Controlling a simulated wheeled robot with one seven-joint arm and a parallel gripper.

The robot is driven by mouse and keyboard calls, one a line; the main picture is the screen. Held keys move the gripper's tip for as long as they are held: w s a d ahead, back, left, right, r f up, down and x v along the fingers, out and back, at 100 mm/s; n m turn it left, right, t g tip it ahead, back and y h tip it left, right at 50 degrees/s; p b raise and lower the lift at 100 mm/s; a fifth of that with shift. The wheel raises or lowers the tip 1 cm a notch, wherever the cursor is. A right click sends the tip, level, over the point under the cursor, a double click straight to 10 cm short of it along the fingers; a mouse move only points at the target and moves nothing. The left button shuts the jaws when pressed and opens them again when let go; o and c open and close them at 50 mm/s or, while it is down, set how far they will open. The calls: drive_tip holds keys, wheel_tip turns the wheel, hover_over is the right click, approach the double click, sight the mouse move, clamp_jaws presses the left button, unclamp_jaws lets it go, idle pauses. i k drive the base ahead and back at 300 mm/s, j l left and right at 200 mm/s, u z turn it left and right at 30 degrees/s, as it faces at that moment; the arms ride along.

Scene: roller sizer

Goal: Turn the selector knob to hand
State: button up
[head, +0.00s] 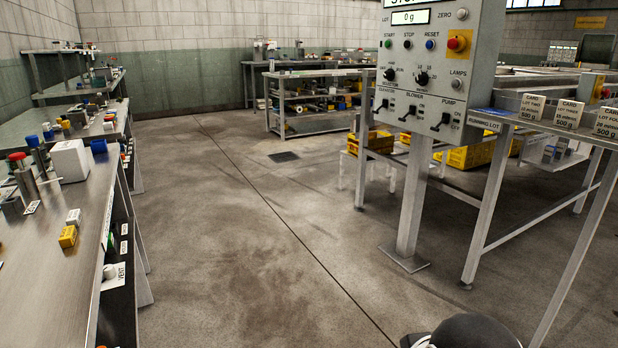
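A grey control panel (446,30) stands on a post at the upper right, its top cut off by the picture edge. Two black selector knobs are on its face: a left knob (390,74) and a right knob (422,78). Small marks surround each knob, too small for me to read, so I cannot tell which position is hand or where either pointer is set. My gripper is not in view. A dark rounded part at the bottom edge, right of centre, seems to be mine and is well away from the panel.
The panel also carries START, STOP and RESET buttons, a red emergency button (457,43), and three lever switches, including the blower switch (408,113). A long workbench (60,250) runs along the left. A metal-legged frame (490,205) stands at right. The middle floor is clear.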

sight(389, 75)
drive_tip(key=i+l, duration=0.1)
drive_tip(key=i, duration=2.45)
drive_tip(key=j+u, duration=0.05)
drive_tip(key=j, duration=0.05)
